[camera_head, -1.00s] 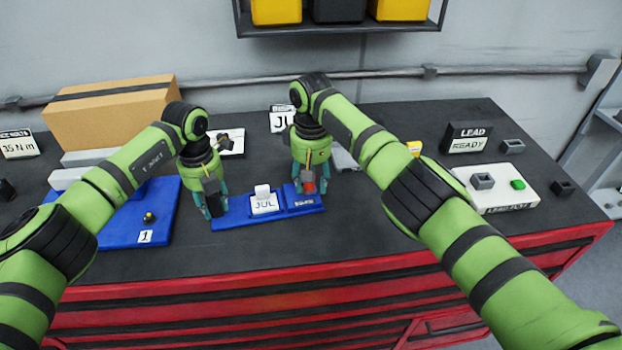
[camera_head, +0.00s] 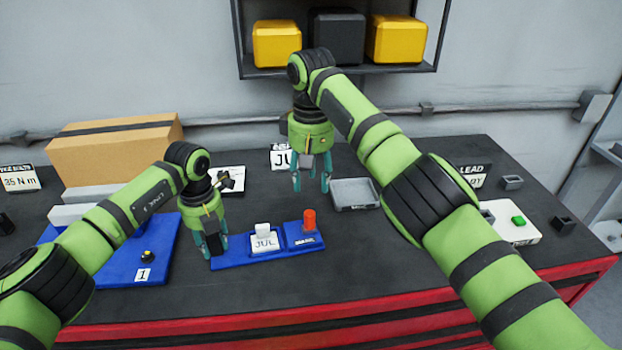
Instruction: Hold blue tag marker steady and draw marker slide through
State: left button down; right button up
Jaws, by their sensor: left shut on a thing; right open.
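The blue tag marker (camera_head: 232,262) lies on the dark bench top, in the middle. It carries a white JUL tag (camera_head: 264,243) with a small white block on its back edge. A red-orange upright knob (camera_head: 309,220), which looks like the marker slide, stands on its right part. My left gripper (camera_head: 211,248) is shut on the left end of the blue tag marker; the fingers hide the gripped part. My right gripper (camera_head: 311,186) is open and empty, raised behind and above the knob, apart from it.
A grey tray (camera_head: 355,194) sits right of my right gripper. A blue board (camera_head: 120,262) lies left, a cardboard box (camera_head: 115,152) behind it. A white block with a green button (camera_head: 518,220) stands right. The LEAD sign (camera_head: 474,172) is partly hidden by my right arm.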

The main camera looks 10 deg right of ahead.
pick_arm(q)
jog(key=c, duration=0.8)
grip_release()
